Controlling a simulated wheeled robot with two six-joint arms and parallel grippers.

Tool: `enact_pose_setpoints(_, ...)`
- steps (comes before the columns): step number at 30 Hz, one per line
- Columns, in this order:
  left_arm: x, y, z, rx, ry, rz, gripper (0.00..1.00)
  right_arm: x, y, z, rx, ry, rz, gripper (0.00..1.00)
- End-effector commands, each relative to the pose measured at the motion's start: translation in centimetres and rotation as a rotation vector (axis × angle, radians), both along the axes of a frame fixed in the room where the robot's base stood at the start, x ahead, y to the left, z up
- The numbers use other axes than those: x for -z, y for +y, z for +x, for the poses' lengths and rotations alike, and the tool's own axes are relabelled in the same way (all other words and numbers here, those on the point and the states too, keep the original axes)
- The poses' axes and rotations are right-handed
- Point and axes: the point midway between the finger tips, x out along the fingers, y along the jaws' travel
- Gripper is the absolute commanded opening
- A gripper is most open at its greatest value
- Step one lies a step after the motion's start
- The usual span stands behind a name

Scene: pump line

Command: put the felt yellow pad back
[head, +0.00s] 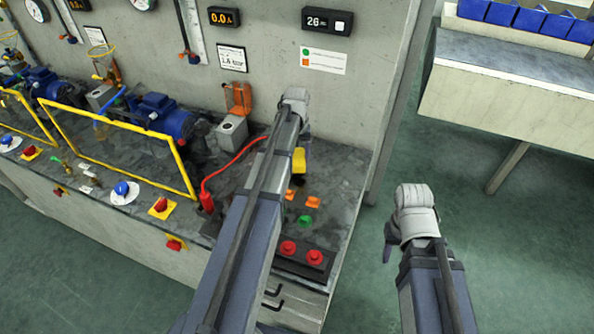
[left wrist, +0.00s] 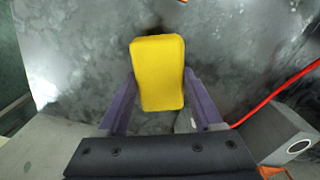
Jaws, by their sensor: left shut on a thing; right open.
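The yellow pad (left wrist: 158,72) is a rounded block between the two purple fingers of my left gripper (left wrist: 160,92) in the left wrist view. The fingers are shut on its sides. In the head view part of the yellow pad (head: 299,161) shows beside my left arm, over the right part of the bench; the arm hides most of the gripper. I cannot tell whether the pad touches the bench top. My right gripper (head: 388,244) is open and empty, over the floor to the right of the bench.
Orange pieces (head: 312,202) and a green piece (head: 305,221) lie on the bench top, near red buttons (head: 288,248). A red cable (head: 225,167) and a grey block with an orange top (head: 232,132) are left of my arm. Yellow rails (head: 120,137) guard blue pumps (head: 165,115).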

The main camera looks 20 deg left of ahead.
Motion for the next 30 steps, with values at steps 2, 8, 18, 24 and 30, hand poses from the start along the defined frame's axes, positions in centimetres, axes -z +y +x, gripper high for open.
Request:
enact_pose_setpoints(2, 0.1, 0.0, 0.0, 0.000, 0.000, 0.000, 0.23, 0.1, 0.0, 0.0, 0.000, 0.000, 0.000, 0.45)
enact_pose_setpoints(8, 1.1, 0.0, 0.0, 0.000, 0.000, 0.000, 0.23, 1.1, 0.0, 0.0, 0.000, 0.000, 0.000, 0.45)
enact_pose_setpoints(18, 3.9, 0.0, 0.0, 0.000, 0.000, 0.000, 0.23, 3.9, 0.0, 0.0, 0.000, 0.000, 0.000, 0.45)
enact_pose_setpoints(24, 3.7, 0.0, 0.0, 0.000, 0.000, 0.000, 0.23, 3.7, 0.0, 0.0, 0.000, 0.000, 0.000, 0.45)
enact_pose_setpoints(30, 3.9, 0.0, 0.0, 0.000, 0.000, 0.000, 0.80, 3.9, 0.0, 0.0, 0.000, 0.000, 0.000, 0.45)
